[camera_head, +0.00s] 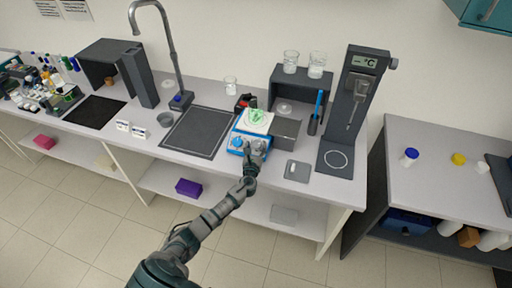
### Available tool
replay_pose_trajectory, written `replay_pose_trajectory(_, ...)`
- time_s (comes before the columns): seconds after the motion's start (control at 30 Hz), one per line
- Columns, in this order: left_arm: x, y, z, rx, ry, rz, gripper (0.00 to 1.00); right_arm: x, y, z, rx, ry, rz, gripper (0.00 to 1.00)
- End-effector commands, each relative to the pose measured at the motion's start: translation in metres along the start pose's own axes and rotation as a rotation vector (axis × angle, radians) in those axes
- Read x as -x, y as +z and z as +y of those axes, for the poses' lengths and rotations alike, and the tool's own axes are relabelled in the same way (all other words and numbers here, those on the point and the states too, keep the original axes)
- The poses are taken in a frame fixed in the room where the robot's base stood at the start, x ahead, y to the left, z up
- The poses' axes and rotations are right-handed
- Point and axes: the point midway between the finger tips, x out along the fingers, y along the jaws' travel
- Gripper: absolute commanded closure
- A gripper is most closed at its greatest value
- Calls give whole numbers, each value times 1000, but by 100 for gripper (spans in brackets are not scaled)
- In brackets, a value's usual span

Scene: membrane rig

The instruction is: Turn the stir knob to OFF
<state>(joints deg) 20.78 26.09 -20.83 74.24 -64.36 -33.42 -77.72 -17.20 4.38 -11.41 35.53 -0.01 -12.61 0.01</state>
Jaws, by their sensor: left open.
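A stirrer with a blue front and a white top (256,120) stands on the bench, with something green on its top. One knob (238,142) shows at the left of its blue front. The right part of the front is partly hidden behind my left gripper (255,149). My left gripper is open, its fingers at the right part of the blue front. I cannot tell whether they touch a knob, and the knob markings are too small to read. My right gripper is not in view.
A dark mat (199,132) lies left of the stirrer. A grey box (284,132) stands close on its right, with a small grey pad (297,171) in front. A tall dark stand (350,108) rises further right. Glass beakers (291,59) stand on a dark shelf behind.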

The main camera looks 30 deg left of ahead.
Motion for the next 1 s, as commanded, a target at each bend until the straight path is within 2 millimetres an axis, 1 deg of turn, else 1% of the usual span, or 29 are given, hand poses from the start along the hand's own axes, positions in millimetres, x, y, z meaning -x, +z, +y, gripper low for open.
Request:
replay_pose_trajectory(0.13,4,-1,-1,0,-2,2,34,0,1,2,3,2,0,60)
replay_pose_trajectory(0.23,16,-2,0,1,-2,2,34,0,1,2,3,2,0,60)
replay_pose_trajectory(0.37,44,-3,0,0,-3,4,34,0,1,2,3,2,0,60)
replay_pose_trajectory(0.5,76,-3,1,0,-2,3,34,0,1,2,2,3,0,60)
replay_pose_trajectory(0.6,95,-3,2,0,-1,3,34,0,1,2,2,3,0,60)
replay_pose_trajectory(0.7,108,-2,1,1,0,2,34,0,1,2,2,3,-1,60)
replay_pose_trajectory(0.83,117,-2,1,1,0,2,34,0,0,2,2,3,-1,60)
replay_pose_trajectory(1.0,118,-2,2,1,1,1,34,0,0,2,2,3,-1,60)
